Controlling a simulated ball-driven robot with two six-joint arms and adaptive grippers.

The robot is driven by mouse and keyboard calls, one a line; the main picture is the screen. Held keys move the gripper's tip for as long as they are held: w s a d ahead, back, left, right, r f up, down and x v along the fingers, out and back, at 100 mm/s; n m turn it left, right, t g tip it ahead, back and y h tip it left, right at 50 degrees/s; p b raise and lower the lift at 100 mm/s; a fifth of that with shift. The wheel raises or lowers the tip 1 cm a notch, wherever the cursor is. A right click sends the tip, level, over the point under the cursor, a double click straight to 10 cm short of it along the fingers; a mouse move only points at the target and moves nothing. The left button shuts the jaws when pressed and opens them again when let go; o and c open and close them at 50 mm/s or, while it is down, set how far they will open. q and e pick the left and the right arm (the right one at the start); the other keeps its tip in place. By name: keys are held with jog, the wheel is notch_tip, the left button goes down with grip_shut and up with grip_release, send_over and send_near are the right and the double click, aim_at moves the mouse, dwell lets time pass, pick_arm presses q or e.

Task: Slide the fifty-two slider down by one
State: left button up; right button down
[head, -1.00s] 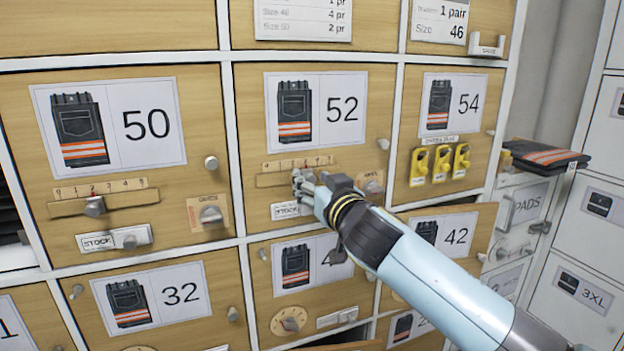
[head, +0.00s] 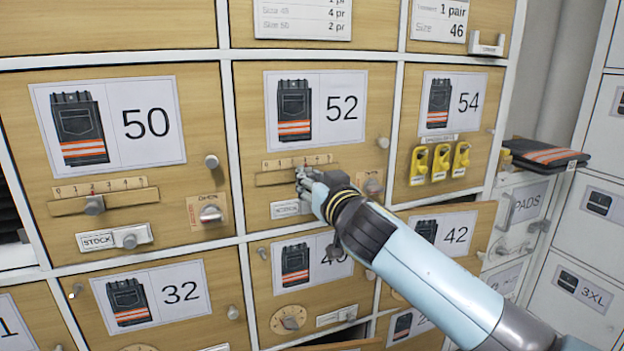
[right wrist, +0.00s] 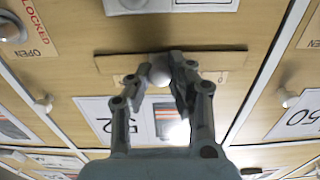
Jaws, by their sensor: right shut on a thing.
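The fifty-two slider is a round knob (right wrist: 160,72) on a horizontal wooden track (head: 270,179), below a number scale (head: 290,163) on the size 52 door (head: 250,130). My right gripper (head: 302,180) is at the track, and its fingers hide the knob in the head view. In the right wrist view, which is turned over, the right gripper (right wrist: 168,82) has its two fingers on either side of the knob, shut on it. The scale digit at the knob is too small and covered to read. My left gripper is not in view.
The size 50 door (head: 30,110) at left has its own slider knob (head: 94,204). Below the track is a partly covered stock plate (head: 284,209); a turn-latch (head: 372,187) sits to the right. Yellow tags (head: 441,160) hang on the 54 door. The 42 door (head: 485,222) stands slightly ajar.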

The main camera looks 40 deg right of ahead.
jog(key=shift+w+a, duration=0.2)
jog(key=shift+a, duration=0.5)
jog(key=shift+w+a, duration=0.15)
jog(key=shift+a, duration=0.5)
jog(key=shift+d, duration=0.1)
jog(key=c, duration=1.2)
grip_release()
jog(key=v, duration=1.2)
jog(key=shift+r, duration=0.1)
